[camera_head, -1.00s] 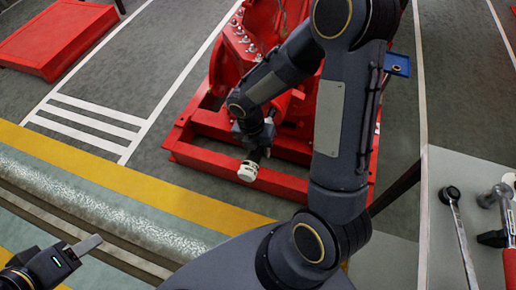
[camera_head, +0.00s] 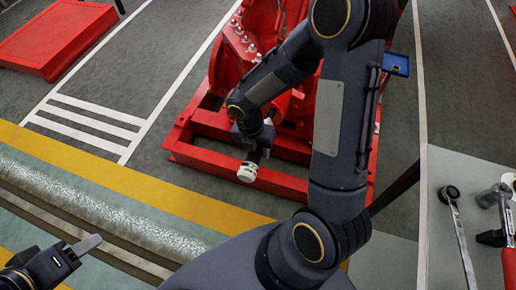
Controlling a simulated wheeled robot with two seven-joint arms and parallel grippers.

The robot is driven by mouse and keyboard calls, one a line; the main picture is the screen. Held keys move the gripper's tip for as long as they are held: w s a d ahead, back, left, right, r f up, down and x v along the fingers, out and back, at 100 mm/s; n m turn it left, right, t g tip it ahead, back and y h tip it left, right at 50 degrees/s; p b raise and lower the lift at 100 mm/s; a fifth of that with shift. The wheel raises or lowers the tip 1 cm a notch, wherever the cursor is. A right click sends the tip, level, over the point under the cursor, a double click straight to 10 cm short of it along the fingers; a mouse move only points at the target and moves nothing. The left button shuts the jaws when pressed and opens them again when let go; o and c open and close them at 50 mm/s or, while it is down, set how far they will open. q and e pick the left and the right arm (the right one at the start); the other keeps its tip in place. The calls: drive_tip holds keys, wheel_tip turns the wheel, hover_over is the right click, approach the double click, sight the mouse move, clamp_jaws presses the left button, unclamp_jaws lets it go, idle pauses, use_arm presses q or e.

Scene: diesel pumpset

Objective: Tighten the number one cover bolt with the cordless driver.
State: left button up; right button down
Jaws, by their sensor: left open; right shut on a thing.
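My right gripper (camera_head: 258,138) hangs in front of the red pumpset (camera_head: 224,72), low by its base frame. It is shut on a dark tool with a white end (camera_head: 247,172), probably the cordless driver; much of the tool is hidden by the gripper. Several pale bolts (camera_head: 248,47) stand in a row on the red cover at the upper middle, above and apart from the tool. I cannot tell which one is number one. My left gripper (camera_head: 84,247) is open and empty at the lower left, over the floor. My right arm hides part of the pumpset.
A grey table (camera_head: 455,165) at the right holds a ratchet wrench (camera_head: 457,225) and a red-and-silver tool (camera_head: 497,232). A small blue tray (camera_head: 397,64) sits right of the pumpset. A red platform (camera_head: 50,40) lies at the upper left. The striped floor between is clear.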

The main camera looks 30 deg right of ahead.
sight(251, 157)
drive_tip(key=shift+w+d, duration=0.3)
idle(0.8)
drive_tip(key=shift+s+a+b, duration=0.3)
drive_tip(key=shift+s+a, duration=1.4)
drive_tip(key=shift+a, duration=0.3)
